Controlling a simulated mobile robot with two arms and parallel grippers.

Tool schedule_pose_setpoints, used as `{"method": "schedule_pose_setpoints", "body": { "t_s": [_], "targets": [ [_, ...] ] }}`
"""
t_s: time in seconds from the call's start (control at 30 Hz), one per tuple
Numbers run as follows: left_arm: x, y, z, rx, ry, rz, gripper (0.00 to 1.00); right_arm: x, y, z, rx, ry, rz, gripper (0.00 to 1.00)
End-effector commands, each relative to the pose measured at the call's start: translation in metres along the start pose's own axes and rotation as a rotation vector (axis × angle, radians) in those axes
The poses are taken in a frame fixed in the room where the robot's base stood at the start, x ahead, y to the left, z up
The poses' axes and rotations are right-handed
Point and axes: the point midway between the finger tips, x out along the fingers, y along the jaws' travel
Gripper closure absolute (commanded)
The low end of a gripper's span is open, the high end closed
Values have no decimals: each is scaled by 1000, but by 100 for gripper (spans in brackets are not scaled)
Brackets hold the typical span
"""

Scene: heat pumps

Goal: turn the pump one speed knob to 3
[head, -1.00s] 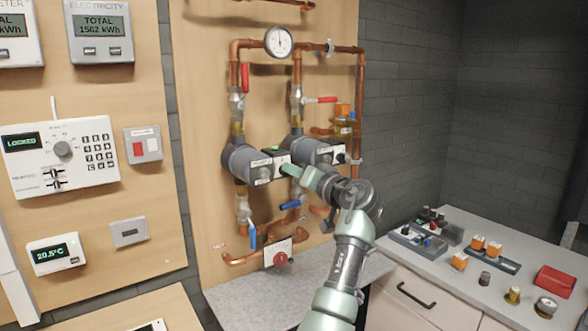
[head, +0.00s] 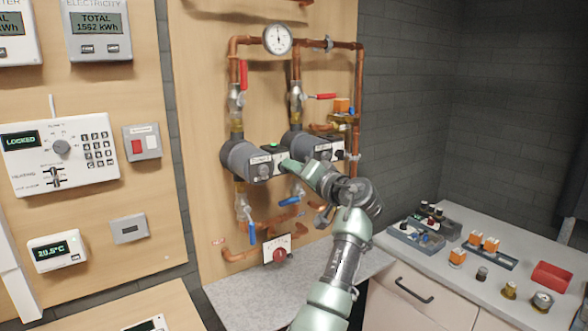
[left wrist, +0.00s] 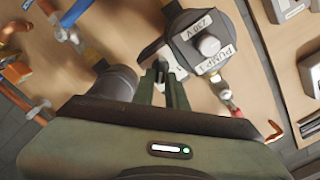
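Pump one (head: 240,158) is the left of two grey pumps on the wooden panel. In the left wrist view it shows its white "PUMP 1" label (left wrist: 215,60) and a round grey cap (left wrist: 208,45). My left gripper (head: 286,164) is at the right end of its white faceplate (head: 262,167). In the left wrist view the left gripper's fingertips (left wrist: 161,72) are close together at the faceplate edge, with a small dark part between them. I cannot tell whether they hold it. The speed knob and its setting cannot be made out. My right gripper is not in view.
The second pump (head: 305,143) stands close to the right of my left gripper. Copper pipes (head: 357,110), red valve levers and blue valve levers (head: 289,201) surround the pumps. A red knob (head: 280,255) is below. A counter (head: 500,265) with small parts is at the right.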

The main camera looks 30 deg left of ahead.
Motion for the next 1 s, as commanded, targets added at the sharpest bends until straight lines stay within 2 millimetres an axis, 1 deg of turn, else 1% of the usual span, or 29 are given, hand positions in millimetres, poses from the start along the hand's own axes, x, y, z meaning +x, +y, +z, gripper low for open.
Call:
{"method": "schedule_pose_setpoints", "body": {
  "t_s": [0.03,0.07,0.33,0.43,0.57,0.7,0.8,0.9,1.0],
  "targets": [
    [1,-2,-1,-1,1,-3,71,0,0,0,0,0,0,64],
    [1,-2,-1,-1,1,-3,66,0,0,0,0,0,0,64],
    [0,0,0,-2,-1,0,66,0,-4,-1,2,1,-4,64],
    [-4,1,1,-2,0,0,66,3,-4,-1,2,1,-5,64],
    [-22,3,2,-3,1,2,66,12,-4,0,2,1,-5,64],
    [-47,3,2,-3,0,2,66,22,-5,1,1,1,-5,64],
    [-62,2,2,-4,0,0,66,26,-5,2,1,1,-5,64],
    [-71,1,1,-2,0,0,66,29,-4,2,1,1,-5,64],
    [-76,0,1,-2,-2,-1,66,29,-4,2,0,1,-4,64]
  ]
}}
